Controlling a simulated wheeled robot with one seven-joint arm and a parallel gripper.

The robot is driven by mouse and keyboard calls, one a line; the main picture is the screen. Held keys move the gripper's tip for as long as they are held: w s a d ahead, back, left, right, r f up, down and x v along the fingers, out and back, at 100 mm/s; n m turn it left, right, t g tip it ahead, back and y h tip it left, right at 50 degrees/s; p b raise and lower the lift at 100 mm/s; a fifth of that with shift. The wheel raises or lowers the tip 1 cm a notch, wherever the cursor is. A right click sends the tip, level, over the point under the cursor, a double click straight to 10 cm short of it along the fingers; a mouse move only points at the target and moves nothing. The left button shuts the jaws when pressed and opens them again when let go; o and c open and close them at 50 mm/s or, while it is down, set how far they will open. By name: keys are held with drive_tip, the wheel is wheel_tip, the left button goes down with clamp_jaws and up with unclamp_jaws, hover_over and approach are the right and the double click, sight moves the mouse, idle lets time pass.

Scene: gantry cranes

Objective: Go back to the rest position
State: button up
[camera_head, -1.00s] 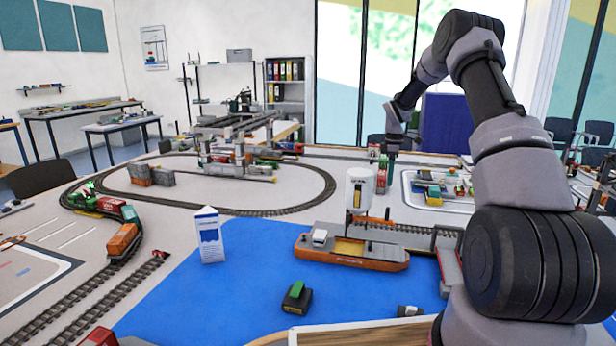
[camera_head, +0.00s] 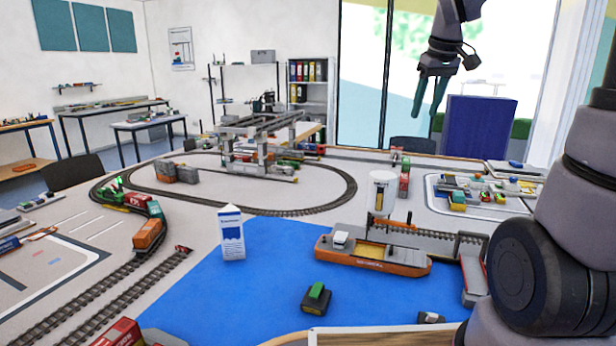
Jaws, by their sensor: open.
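My gripper (camera_head: 428,97) hangs in the air at the upper right, in front of the windows, well above the table. Its two fingers point down and stand apart, with nothing between them. My arm rises along the right edge, and its middle part is out of the picture. Below the gripper stands a layout table with a blue water area (camera_head: 260,295). An orange ship (camera_head: 373,258) with a small white vehicle on it lies on the blue area. A white cylinder tower (camera_head: 381,192) stands behind the ship.
A grey gantry crane (camera_head: 262,143) stands inside the oval track (camera_head: 330,201). A white carton (camera_head: 231,234) stands upright on the blue area, and a dark block with a green top (camera_head: 317,297) lies in front. A train (camera_head: 149,234) is at left. A blue panel (camera_head: 478,128) stands behind.

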drive_tip(key=s+a+m+t+y, duration=0.1)
drive_tip(key=s+a+m+t, duration=0.2)
drive_tip(key=s, duration=1.6)
drive_tip(key=m, duration=0.4)
drive_tip(key=shift+r+y, duration=0.4)
